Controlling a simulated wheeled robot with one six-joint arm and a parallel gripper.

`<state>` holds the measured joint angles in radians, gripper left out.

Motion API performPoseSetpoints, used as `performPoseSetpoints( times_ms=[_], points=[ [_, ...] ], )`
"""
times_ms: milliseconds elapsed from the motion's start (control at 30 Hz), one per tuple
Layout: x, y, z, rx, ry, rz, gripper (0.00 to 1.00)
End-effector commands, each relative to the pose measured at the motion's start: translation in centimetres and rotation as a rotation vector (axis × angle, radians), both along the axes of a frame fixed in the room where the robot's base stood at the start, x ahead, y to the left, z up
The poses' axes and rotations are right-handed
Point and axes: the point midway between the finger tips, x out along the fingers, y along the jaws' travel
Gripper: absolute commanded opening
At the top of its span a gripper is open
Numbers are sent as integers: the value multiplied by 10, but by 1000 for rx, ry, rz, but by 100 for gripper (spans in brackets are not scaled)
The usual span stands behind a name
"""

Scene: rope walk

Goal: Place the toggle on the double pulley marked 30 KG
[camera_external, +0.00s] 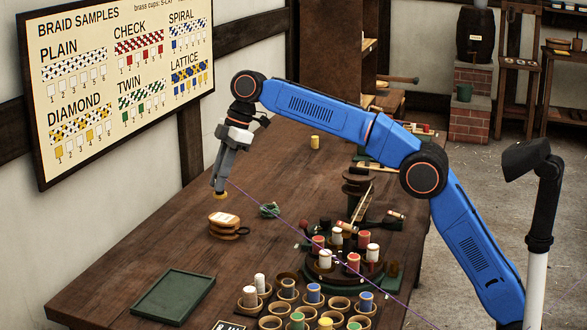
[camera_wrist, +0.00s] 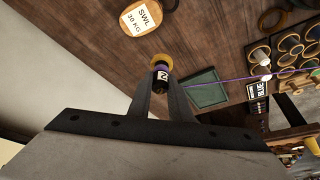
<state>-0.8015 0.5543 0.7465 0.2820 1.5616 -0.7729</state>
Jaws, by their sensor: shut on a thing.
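The double pulley (camera_external: 222,221) lies on the table, a tan block with black parts. In the wrist view the pulley (camera_wrist: 146,17) shows a white label reading SWL 30 KG, at the top edge. My gripper (camera_external: 219,190) is above the table, just above and apart from the pulley. It is shut on a small spool-like piece, which I take for the toggle (camera_wrist: 161,72), with a tan round end, a purple band and a pale marked tag. A purple thread (camera_wrist: 220,79) runs from it to the right.
A green tray (camera_external: 148,297) lies at the front left. A small green bundle (camera_external: 269,210) sits right of the pulley. A round stand of red and white spools (camera_external: 345,277) and several ringed cups (camera_external: 272,322) fill the right. The purple thread crosses above them.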

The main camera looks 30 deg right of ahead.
Motion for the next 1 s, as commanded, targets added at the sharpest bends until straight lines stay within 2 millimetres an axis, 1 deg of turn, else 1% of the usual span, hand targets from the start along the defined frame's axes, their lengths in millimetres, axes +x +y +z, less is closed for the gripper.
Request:
performPoseSetpoints(
  times_ms=[33,100,233,333,467,600,700,867,1000],
  points=[
    [13,-10,5,1,-1,-13,0],
    [25,-21,10,1,0,-25,0],
    [38,-35,16,0,0,-39,0],
    [41,-38,12,-1,1,-42,0],
    [41,-39,-4,-1,1,-42,0],
    [41,-39,-26,-1,1,-42,0],
    [41,-39,-37,-1,0,-41,0],
    [41,-38,-48,0,0,-41,0],
    [41,-38,-67,-1,1,-42,0]
  ],
)
